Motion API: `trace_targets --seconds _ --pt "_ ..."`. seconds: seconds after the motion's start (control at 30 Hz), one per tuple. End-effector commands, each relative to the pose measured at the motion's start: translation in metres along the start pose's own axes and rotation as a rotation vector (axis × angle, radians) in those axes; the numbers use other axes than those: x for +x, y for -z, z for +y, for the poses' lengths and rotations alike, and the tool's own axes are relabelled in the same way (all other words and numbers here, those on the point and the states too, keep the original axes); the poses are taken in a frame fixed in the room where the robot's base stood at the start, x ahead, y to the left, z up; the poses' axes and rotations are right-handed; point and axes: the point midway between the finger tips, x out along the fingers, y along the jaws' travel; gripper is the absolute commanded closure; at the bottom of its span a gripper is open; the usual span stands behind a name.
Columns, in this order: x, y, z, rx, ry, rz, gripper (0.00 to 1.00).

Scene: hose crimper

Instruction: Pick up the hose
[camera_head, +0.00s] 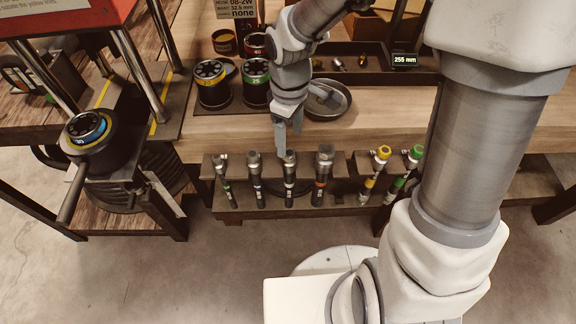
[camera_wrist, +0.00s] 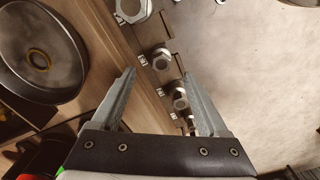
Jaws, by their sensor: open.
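Several dark hoses with metal end fittings hang upright in a rack on the front of the bench. My gripper (camera_head: 287,150) points down just above the blue- and white-banded hoses. In the wrist view my gripper (camera_wrist: 160,74) is open and empty. One hex fitting (camera_wrist: 161,59) shows near the gap between the fingertips, another (camera_wrist: 180,98) near the right finger. I cannot tell which hose each belongs to.
A round metal bowl (camera_head: 327,101) stands on the bench behind my gripper and also shows in the wrist view (camera_wrist: 38,52). Labelled die sets (camera_head: 211,83) stand left of it. The crimper (camera_head: 92,130) is at the left. Floor in front of the rack is clear.

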Motion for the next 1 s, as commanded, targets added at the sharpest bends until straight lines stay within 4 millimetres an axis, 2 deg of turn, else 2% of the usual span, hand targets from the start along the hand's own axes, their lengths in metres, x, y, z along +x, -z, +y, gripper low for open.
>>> trace_targets --seconds 0.03,0.1,0.27,0.5,0.6,0.87,0.9,1.0 --pt "0.009 0.0 0.0 -0.001 0.002 -0.003 0.23" --pt "0.016 0.0 0.0 -0.001 0.0 -0.001 0.23" --pt "0.024 0.001 0.0 0.0 0.0 0.0 0.23" --pt "0.06 0.004 -0.004 -0.002 0.002 -0.003 0.23" --pt "0.069 0.004 -0.003 0.0 0.0 -0.001 0.23" --pt "0.071 0.004 -0.003 0.0 -0.001 0.0 0.23" --pt "0.071 0.004 -0.003 0.0 -0.001 0.0 0.24" --pt "0.071 0.004 -0.002 0.0 -0.001 0.0 0.43"
